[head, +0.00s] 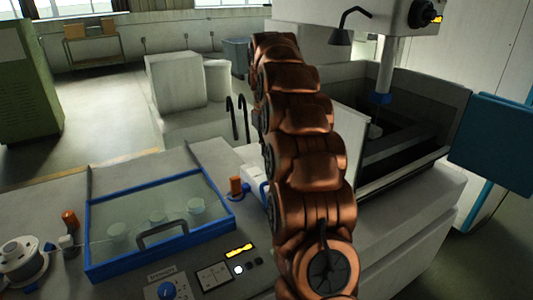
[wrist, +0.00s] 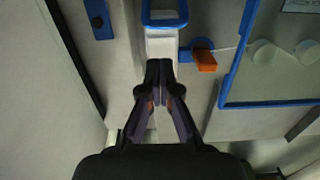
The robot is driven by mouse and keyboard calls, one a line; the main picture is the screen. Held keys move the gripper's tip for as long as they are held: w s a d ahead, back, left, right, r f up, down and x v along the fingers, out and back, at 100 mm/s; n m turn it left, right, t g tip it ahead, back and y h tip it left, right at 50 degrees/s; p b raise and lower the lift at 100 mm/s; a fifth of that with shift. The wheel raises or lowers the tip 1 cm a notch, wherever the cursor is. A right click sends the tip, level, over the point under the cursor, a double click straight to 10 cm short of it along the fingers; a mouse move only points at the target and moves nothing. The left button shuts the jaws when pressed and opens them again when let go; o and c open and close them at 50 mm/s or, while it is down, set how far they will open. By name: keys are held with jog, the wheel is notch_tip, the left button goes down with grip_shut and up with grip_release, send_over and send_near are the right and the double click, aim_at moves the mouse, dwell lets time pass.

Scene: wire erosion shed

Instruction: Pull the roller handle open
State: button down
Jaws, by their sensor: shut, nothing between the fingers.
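My gripper (wrist: 158,68) is shut and empty in the wrist view. Its tips overlap the near end of a pale bar (wrist: 162,44), and I cannot tell if they touch it. A blue loop-shaped frame (wrist: 165,20) is at the bar's far end. Just right of it, an orange peg-like part (wrist: 204,61) sits on a round blue base (wrist: 190,54). The orange part also stands upright in the head view (head: 236,187), left of my arm. Which of these parts is the roller handle I cannot tell for certain. In the head view my gripper is hidden by the arm.
A blue-framed clear cover (head: 160,222) with a dark handle (head: 162,235) lies left of my arm. A control panel with a blue knob (head: 167,290) is in front of it. A machine tank (head: 415,150) stands right. A wire spool (head: 20,260) is far left.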

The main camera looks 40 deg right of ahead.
jog(key=shift+s+f+p, duration=0.15)
jog(key=shift+f+p, duration=1)
jog(key=shift+f, duration=3.25)
